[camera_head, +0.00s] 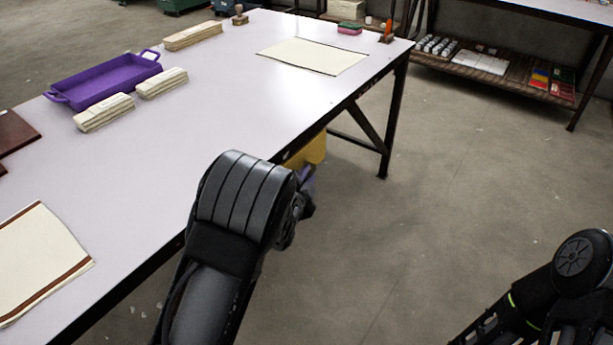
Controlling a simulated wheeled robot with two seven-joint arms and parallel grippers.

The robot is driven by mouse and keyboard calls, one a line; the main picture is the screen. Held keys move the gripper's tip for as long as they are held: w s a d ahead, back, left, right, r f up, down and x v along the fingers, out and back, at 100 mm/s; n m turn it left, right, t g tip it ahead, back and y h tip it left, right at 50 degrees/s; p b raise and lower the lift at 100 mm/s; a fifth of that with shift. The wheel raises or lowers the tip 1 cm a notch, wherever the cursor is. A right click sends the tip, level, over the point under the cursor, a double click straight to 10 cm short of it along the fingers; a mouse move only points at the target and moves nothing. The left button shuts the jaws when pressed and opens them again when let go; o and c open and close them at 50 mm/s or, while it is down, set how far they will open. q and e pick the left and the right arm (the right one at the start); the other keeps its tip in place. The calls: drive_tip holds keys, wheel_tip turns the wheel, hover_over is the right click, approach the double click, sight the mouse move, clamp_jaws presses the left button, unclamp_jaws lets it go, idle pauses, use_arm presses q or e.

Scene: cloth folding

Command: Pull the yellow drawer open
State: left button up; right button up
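The yellow drawer (313,150) shows as a small patch under the near right edge of the white table. My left arm covers most of it, and I cannot tell how far it stands out. My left gripper (304,190) is just below and in front of the yellow patch, mostly hidden behind my own forearm. Its fingers do not show clearly, so contact with the drawer cannot be told. A small purple patch shows beside it. Part of my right arm is at the lower right corner, and its gripper is not visible.
The white table (225,110) bears a purple tray (110,80), folded cloths (192,35), flat cloths (312,56) and a stamp (239,14). A dark table leg (388,125) stands beyond the drawer. The floor right of the table is clear. A shelf (490,68) stands at the back right.

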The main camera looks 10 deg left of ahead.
use_arm(q)
clamp_jaws()
drive_tip(key=shift+d, duration=0.15)
idle(1.2)
